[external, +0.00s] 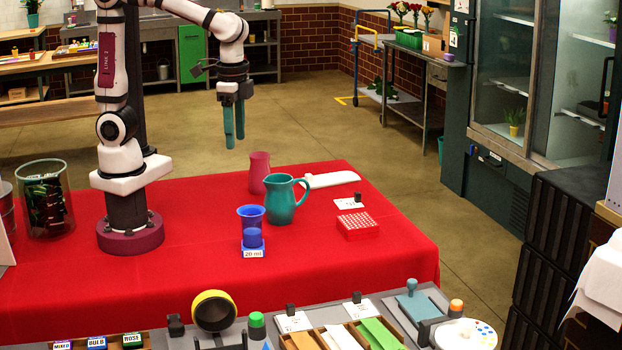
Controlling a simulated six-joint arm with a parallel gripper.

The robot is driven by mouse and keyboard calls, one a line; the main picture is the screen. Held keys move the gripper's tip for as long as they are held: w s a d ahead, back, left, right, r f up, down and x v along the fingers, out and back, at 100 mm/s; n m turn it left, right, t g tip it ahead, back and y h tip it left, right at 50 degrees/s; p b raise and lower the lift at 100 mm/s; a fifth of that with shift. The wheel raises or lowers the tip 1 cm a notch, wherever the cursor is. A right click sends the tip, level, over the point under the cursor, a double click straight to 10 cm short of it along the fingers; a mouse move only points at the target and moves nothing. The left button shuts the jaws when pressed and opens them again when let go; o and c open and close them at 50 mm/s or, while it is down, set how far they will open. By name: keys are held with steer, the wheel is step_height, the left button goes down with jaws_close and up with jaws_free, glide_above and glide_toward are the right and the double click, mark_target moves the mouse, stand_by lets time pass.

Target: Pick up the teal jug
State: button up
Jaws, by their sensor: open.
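The teal jug (280,203) stands upright on the red-covered table, its handle toward the right of the picture. My gripper (234,136) hangs in the air above and to the left of the jug in the picture, pointing down. Its teal fingers are apart and hold nothing. The gripper does not touch the jug.
A dark red vase (259,170) stands close behind the jug. A blue cup (251,228) with a 20 ml label stands in front of it to the left. A red rack (357,226) and a white flat object (332,180) lie to the right. The red table (190,270) is clear at front left.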

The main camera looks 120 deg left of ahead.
steer(key=w+a+f+n, duration=0.2)
steer(key=w+a+n, duration=0.2)
steer(key=a, duration=0.4)
steer(key=n, duration=0.5)
glide_above(305, 194)
step_height(305, 194, down, 4)
steer(key=f, duration=0.1)
steer(key=shift+h, duration=0.4)
step_height(305, 194, down, 15)
steer(key=shift+f, duration=0.1)
jaws_close()
